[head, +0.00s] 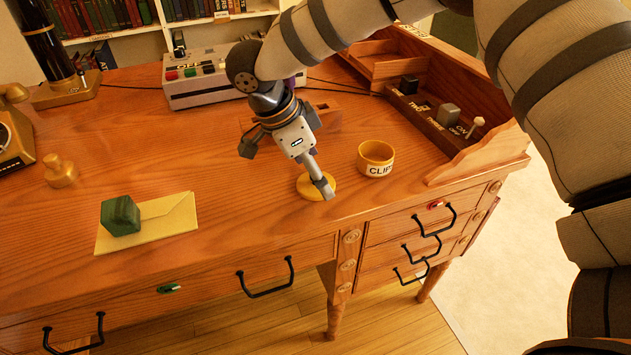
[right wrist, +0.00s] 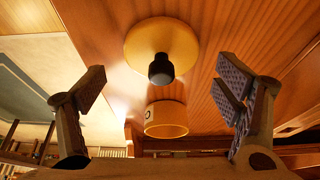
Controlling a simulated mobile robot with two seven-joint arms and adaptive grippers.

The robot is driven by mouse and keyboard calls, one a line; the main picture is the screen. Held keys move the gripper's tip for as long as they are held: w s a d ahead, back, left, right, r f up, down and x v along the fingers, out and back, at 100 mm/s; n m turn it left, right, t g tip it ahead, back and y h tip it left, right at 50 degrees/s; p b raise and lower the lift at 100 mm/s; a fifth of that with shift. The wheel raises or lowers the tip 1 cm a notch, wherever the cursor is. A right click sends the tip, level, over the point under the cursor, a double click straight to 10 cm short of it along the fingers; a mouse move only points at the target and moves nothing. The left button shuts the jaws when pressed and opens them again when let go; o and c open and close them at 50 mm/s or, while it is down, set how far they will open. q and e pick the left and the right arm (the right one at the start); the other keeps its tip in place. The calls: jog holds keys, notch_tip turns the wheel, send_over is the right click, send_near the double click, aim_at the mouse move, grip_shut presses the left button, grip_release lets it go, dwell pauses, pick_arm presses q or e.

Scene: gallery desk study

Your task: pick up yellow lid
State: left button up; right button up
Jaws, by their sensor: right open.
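The yellow lid (head: 303,187) is a flat round disc lying on the wooden desk near its front edge, partly hidden by my finger in the head view. In the right wrist view the lid (right wrist: 148,38) shows a black knob (right wrist: 160,70). My right gripper (head: 287,170) is open and empty, close to the lid; one finger overlaps it in the head view. In the right wrist view the gripper (right wrist: 162,85) has its fingers wide apart, with the knob between them in the picture. I cannot tell if a finger touches the lid. My left gripper is not in view.
A yellow cup marked CLIPS (head: 376,158) stands just right of the lid. A wooden organizer (head: 470,160) borders the right side. A switch box (head: 195,88) is behind. A green cube (head: 120,214) sits on an envelope (head: 168,220) at left. The desk between is clear.

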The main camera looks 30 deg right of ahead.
jog(key=shift+d+f, duration=0.2)
jog(key=shift+f, duration=0.3)
jog(key=c, duration=1.1)
jog(key=shift+r, duration=0.15)
